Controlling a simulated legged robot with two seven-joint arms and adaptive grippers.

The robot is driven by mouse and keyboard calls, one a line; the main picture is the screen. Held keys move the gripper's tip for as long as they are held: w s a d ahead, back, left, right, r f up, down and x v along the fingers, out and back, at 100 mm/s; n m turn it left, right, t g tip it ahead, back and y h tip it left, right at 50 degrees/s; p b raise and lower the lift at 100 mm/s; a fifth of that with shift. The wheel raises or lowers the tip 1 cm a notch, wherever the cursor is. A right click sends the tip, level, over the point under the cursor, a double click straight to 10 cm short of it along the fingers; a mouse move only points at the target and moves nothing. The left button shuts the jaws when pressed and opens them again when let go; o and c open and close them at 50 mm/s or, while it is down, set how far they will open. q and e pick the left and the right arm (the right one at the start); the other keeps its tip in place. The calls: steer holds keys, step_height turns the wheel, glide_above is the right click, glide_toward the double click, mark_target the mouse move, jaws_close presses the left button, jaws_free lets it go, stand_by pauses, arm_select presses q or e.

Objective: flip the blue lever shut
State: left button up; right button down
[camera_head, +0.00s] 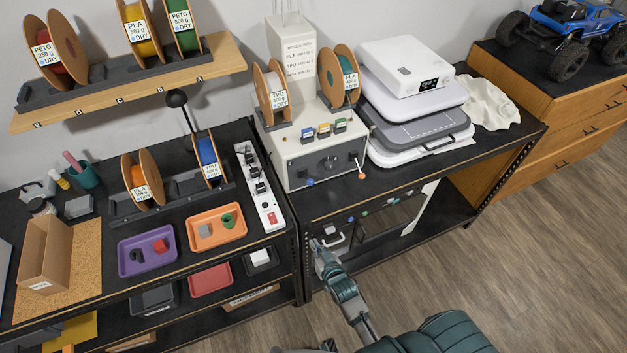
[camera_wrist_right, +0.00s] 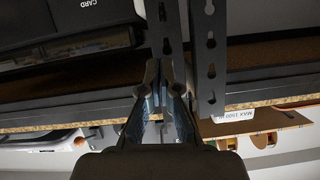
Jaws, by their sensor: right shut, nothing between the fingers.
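The white filament machine (camera_head: 325,150) stands on the black bench, with a small blue knob (camera_head: 309,181) at its lower left front and an orange-tipped lever (camera_head: 361,175) on its right. Below the bench top, a dark panel (camera_head: 375,230) carries several small coloured knobs, one of them blue (camera_head: 351,219). Which blue part is the lever, and how it is set, I cannot tell. My right gripper (camera_head: 317,244) is shut and empty, in front of the panel's left end, below the blue knob. Its fingers show in the right wrist view (camera_wrist_right: 160,75). My left gripper is not in view.
Black perforated rack posts (camera_wrist_right: 205,60) stand close to my right fingertips in the wrist view. A white handle (camera_head: 333,240) is near the gripper. Left are a purple tray (camera_head: 128,263), an orange tray (camera_head: 240,238) and a power strip (camera_head: 262,195). The floor at right is clear.

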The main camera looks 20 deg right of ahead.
steer(key=d+r+m+t, duration=0.1)
steer(key=r+t, duration=0.1)
steer(key=r, duration=1.1)
steer(key=d+r+t+h, duration=0.1)
steer(key=d+r+t, duration=0.1)
steer(key=r, duration=1.1)
steer(key=shift+d+r+m+t, duration=0.2)
steer(key=shift+m+t, duration=0.2)
steer(key=shift+t, duration=0.4)
steer(key=r+p, duration=0.2)
glide_above(307, 179)
steer(key=s+d, duration=0.2)
steer(key=s, duration=0.2)
steer(key=shift+w+a+f, duration=0.1)
steer(key=shift+a+f, duration=0.1)
steer(key=shift+f, duration=0.55)
steer(key=shift+w+a+f, duration=0.1)
steer(key=shift+a+f, duration=0.1)
steer(key=shift+f, duration=0.6)
steer(key=shift+a+f, duration=0.2)
steer(key=shift+f, duration=0.55)
